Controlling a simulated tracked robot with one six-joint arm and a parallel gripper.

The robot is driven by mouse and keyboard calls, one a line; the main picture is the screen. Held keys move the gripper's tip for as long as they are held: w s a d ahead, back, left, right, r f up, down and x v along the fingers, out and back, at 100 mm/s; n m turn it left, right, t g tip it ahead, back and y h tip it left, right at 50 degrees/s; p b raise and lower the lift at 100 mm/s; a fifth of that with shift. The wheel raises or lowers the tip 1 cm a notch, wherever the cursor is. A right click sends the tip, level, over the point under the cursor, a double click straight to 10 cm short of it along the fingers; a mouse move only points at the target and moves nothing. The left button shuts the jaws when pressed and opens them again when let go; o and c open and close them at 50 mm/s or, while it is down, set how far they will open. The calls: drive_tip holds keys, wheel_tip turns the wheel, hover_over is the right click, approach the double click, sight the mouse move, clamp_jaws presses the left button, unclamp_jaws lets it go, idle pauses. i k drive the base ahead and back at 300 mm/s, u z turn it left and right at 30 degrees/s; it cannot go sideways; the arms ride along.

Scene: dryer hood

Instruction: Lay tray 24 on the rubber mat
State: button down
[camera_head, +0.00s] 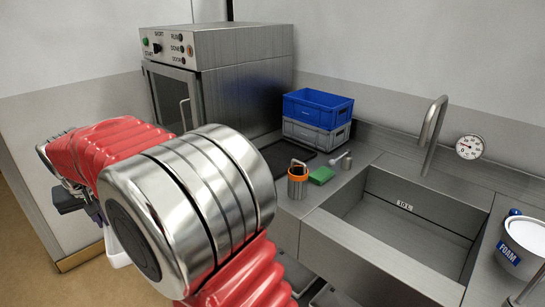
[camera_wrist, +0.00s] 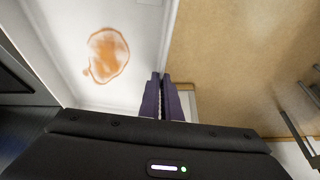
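A white tray (camera_wrist: 110,20) with an orange-brown ring stain fills the upper left of the wrist view. No number is readable on it. The purple fingers of my gripper (camera_wrist: 162,78) are close together on its right rim and appear shut on it. In the head view my gripper (camera_head: 96,214) is at the left, partly hidden by my arm. A white piece below it (camera_head: 117,254), probably the tray, is mostly hidden behind my arm. A dark flat mat (camera_head: 287,154), seemingly the rubber mat, lies on the counter in front of the crates, partly hidden by my arm.
A steel dryer cabinet (camera_head: 240,75) stands behind. A blue crate (camera_head: 318,108) is stacked on a grey one (camera_head: 315,135). An orange-rimmed cup (camera_head: 297,180) and green sponge (camera_head: 321,175) stand near the mat, left of the sink (camera_head: 390,230). A FOAM tub (camera_head: 520,242) is at right.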

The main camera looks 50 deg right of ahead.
sight(277, 158)
drive_tip(key=z, duration=0.15)
drive_tip(key=i, duration=1.1)
drive_tip(key=z, duration=0.3)
